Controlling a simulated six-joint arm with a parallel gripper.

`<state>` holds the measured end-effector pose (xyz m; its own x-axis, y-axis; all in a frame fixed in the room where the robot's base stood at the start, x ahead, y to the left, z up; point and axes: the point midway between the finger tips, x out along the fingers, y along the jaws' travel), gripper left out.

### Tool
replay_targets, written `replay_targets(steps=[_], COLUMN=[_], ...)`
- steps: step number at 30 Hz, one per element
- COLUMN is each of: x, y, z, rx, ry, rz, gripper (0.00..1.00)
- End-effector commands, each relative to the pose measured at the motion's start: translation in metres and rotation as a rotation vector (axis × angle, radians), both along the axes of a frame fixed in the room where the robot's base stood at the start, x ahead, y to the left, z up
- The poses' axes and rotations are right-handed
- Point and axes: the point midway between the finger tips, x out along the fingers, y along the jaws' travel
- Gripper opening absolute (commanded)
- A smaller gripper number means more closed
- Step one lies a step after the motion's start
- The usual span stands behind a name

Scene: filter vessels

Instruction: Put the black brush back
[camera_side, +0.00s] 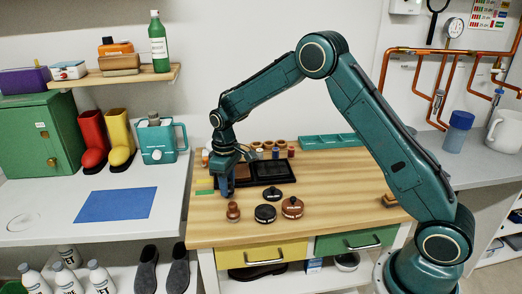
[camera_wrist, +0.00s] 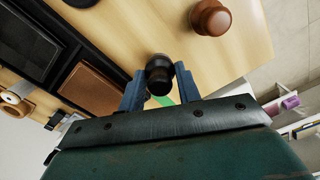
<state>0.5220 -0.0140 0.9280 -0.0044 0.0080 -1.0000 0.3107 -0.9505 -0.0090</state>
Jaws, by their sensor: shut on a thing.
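My gripper (camera_side: 226,186) is low over the left part of the wooden worktop, left of the black tray (camera_side: 288,181). In the wrist view its two blue fingers (camera_wrist: 158,80) are shut on the black brush (camera_wrist: 160,66), whose dark round knob shows between them. In the side view the brush is mostly hidden by the gripper, and I cannot tell whether it touches the worktop. A brown brush (camera_side: 233,211) stands upright in front of the gripper; its round knob also shows in the wrist view (camera_wrist: 210,17). The tray has dark compartments with a brown block (camera_wrist: 92,88) in one.
A black tin (camera_side: 265,213) and a brown tin (camera_side: 292,207) sit in front of the tray. Several small jars (camera_side: 268,146) and a teal tray (camera_side: 325,141) stand behind it. A green patch (camera_side: 205,192) lies left of the gripper. The worktop's right side is mostly clear.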

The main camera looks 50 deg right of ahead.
Motion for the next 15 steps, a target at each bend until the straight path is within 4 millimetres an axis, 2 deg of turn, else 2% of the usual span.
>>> replay_targets(steps=[3, 6, 15], x=[-0.001, 0.000, 0.000], y=[0.000, 0.000, 0.000], z=[-0.014, -0.019, -0.020], rx=[0.000, 0.000, 0.000], ry=[0.002, 0.000, -0.001], rz=[0.000, 0.000, 0.000], gripper=[0.15, 0.15, 0.15])
